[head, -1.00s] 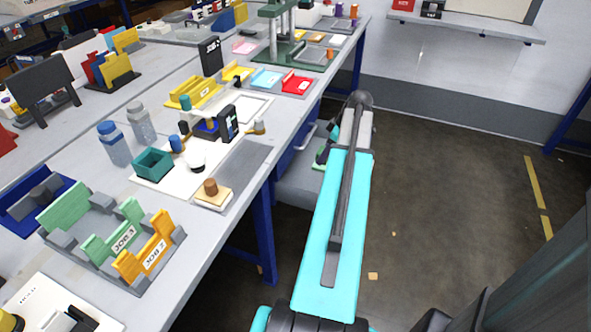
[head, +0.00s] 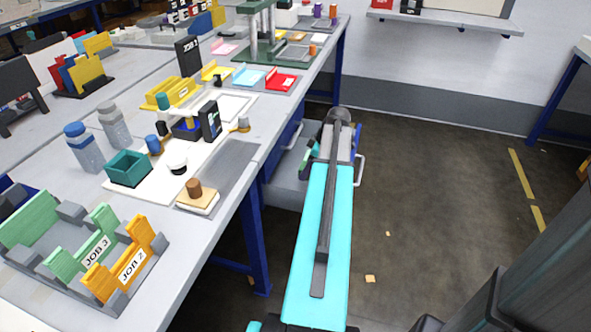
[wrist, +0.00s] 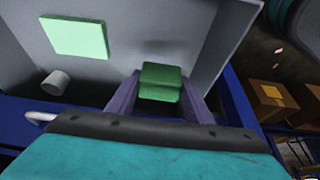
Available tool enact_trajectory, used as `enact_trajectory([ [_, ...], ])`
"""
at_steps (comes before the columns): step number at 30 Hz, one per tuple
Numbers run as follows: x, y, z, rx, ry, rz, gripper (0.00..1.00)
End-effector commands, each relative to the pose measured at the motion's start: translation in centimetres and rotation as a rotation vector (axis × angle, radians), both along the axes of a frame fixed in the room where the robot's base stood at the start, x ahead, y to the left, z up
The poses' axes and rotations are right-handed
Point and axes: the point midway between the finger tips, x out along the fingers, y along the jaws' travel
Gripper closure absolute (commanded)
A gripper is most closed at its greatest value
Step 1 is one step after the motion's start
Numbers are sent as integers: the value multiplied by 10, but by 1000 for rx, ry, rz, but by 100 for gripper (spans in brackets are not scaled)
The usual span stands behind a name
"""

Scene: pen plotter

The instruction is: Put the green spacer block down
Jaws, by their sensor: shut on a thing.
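The green spacer block (wrist: 161,80) is between the two purple fingers of my gripper (wrist: 160,92) in the wrist view. My gripper is shut on it, over the inside of an open grey drawer (wrist: 120,70). I cannot tell whether the block touches the drawer floor. A flat pale green square (wrist: 78,37) lies in the drawer, apart from the block. In the head view my arm reaches to the open drawer (head: 287,187) under the bench and hides much of it. The block cannot be made out clearly there.
A small whitish cylinder (wrist: 55,83) is in the drawer near its handle side. The workbench (head: 235,215), crowded with trays and bottles, stands left of my arm. A teal open box (head: 128,170) is on it. The floor (head: 430,200) to the right is mostly clear.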

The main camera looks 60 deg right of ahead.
Motion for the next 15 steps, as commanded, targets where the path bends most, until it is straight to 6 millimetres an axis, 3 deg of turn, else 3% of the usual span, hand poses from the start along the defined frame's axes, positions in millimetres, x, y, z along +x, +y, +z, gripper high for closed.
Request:
enact_trajectory([
  [5, 1, 1, -9, 1, 0, 3, 76],
  [15, 2, 2, -55, 2, 0, 4, 76],
])
